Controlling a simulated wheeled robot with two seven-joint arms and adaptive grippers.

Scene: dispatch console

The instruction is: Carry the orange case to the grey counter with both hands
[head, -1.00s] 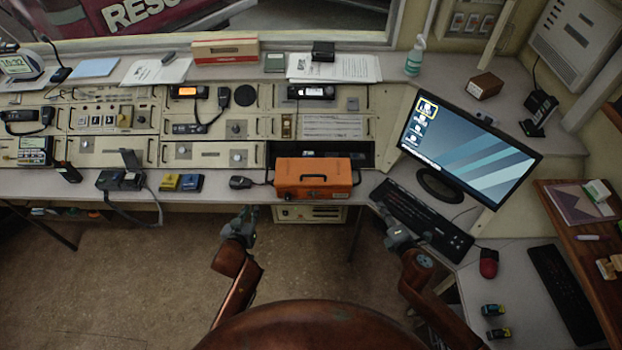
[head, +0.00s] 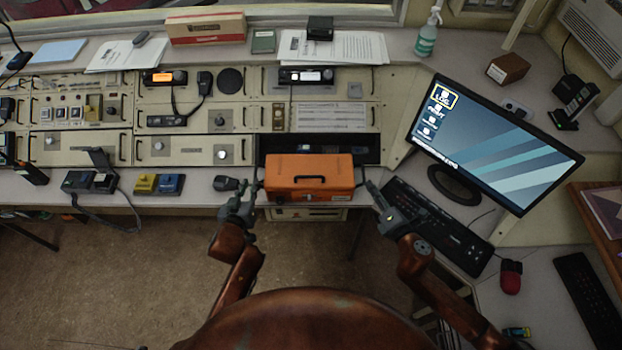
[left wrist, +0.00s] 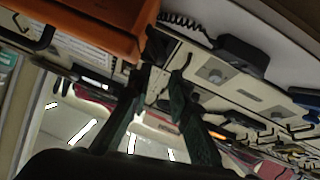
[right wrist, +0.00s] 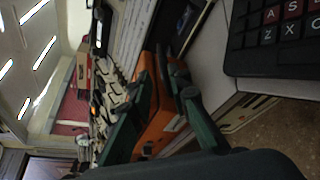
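The orange case (head: 310,176), with a black top handle, sits upright at the front edge of the grey desk (head: 205,192), below the console. My left gripper (head: 251,190) is open at the case's left end. My right gripper (head: 370,190) is open at its right end. In the left wrist view the case (left wrist: 105,22) is at the upper left, just beyond the parted fingers. In the right wrist view the case (right wrist: 160,122) shows between and behind the parted fingers. Whether the fingers touch the case's ends I cannot tell. I cannot tell which grey surface is the counter.
A handset (head: 227,183) lies close left of my left gripper. A keyboard (head: 440,225) and a monitor (head: 495,145) stand to the right, the keyboard close to my right gripper. A red mouse (head: 510,277) lies farther right. Yellow (head: 145,184) and blue (head: 170,184) items lie left.

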